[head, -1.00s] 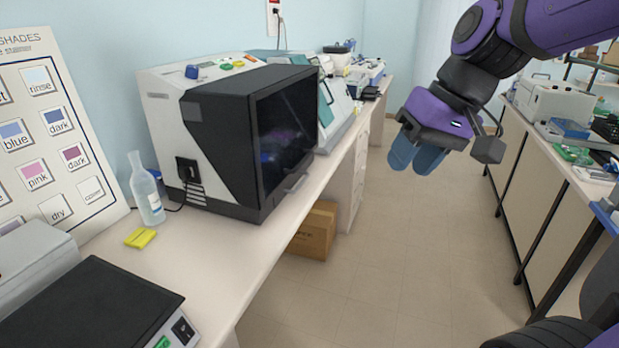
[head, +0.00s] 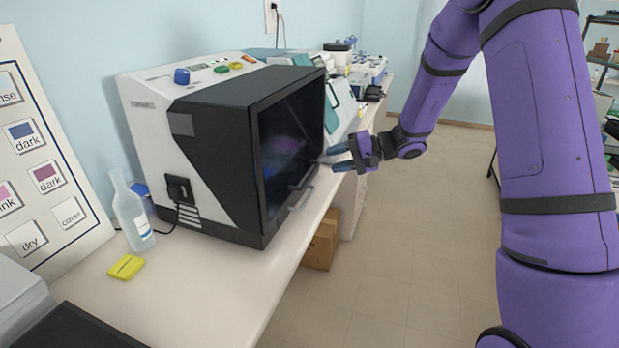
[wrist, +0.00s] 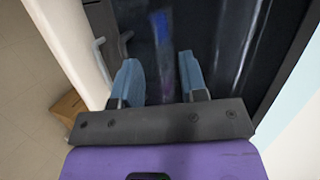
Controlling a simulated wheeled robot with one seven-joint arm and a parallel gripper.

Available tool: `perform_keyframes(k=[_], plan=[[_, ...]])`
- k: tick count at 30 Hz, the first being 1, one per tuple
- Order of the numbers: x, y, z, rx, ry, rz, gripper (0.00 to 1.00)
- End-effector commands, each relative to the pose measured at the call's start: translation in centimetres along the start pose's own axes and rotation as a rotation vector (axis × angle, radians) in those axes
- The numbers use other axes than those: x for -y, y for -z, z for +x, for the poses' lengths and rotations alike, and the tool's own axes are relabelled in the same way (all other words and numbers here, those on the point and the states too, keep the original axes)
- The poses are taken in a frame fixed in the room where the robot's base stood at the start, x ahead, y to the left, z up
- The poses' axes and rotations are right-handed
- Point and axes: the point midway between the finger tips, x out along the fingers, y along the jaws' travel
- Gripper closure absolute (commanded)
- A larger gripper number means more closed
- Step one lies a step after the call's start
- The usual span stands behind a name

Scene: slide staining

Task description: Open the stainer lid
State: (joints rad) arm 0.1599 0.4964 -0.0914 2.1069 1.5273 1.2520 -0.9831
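The stainer (head: 210,130) is a white and black box on the left bench. Its dark glossy front lid (head: 285,148) looks closed, with a grey bar handle (head: 301,196) low on its front. My gripper (head: 336,158) is in front of the lid near its right edge, above and to the right of the handle. In the wrist view my gripper (wrist: 162,80) shows two blue fingers held apart with nothing between them. They point at the dark lid (wrist: 210,40), and the handle (wrist: 99,55) lies to the left of them. I cannot tell whether a fingertip touches the lid.
A clear bottle (head: 132,212) and a yellow block (head: 126,267) stand on the bench (head: 205,290) left of the stainer. Other instruments stand behind it. A cardboard box (head: 322,240) is on the floor beside the bench. The aisle floor is open.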

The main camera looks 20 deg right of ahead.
Motion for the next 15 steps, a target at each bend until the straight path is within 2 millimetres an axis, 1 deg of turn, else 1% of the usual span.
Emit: perform_keyframes(k=[1,3,6,10,12,15], plan=[[-1.8,1.5,0.4,-0.034,0.026,0.020,0.61],[-3.8,3.3,0.8,-0.083,0.060,0.031,0.61],[-6.2,5.4,1.1,-0.148,0.096,0.043,0.61],[-8.6,7.1,1.2,-0.211,0.122,0.051,0.61],[-9.3,7.6,1.2,-0.231,0.129,0.051,0.61],[-9.7,8.0,1.5,-0.243,0.134,0.051,0.61]])
